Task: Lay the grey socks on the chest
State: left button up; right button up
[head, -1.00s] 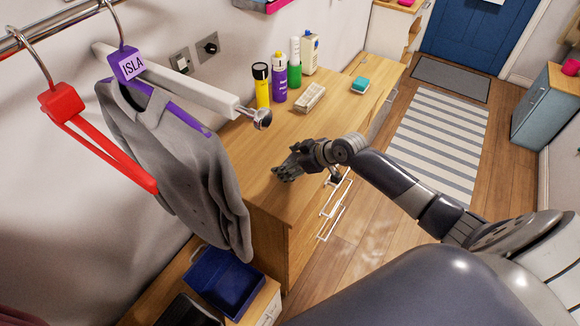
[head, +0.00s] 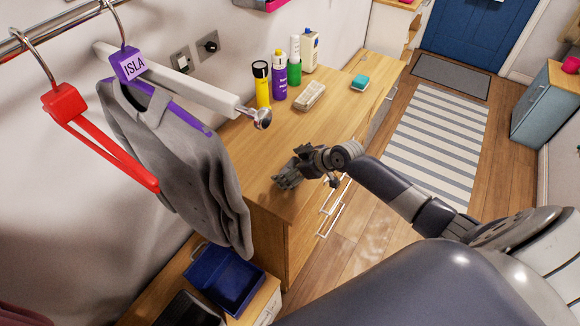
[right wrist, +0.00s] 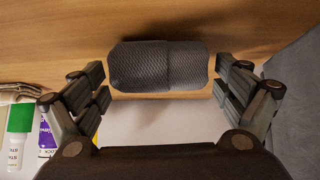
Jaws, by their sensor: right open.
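The grey socks (right wrist: 158,66), a rolled ribbed bundle, lie against the wooden top of the chest (right wrist: 60,28) in the right wrist view. My left gripper is not in view.
On the chest stand a yellow bottle (head: 261,84), a purple bottle (head: 279,76), a green-and-white bottle (head: 294,62) and a brush (head: 309,96). A grey jumper (head: 180,150) hangs at left. A blue box (head: 225,280) sits below. The chest's far middle is clear.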

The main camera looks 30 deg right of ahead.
jog(key=shift+r, duration=0.1)
jog(key=shift+r, duration=0.15)
jog(key=shift+s+d+r, duration=0.2)
jog(key=shift+s, duration=0.05)
jog(key=b+v, duration=0.1)
jog(key=v, duration=1)
jog(key=shift+s, duration=0.1)
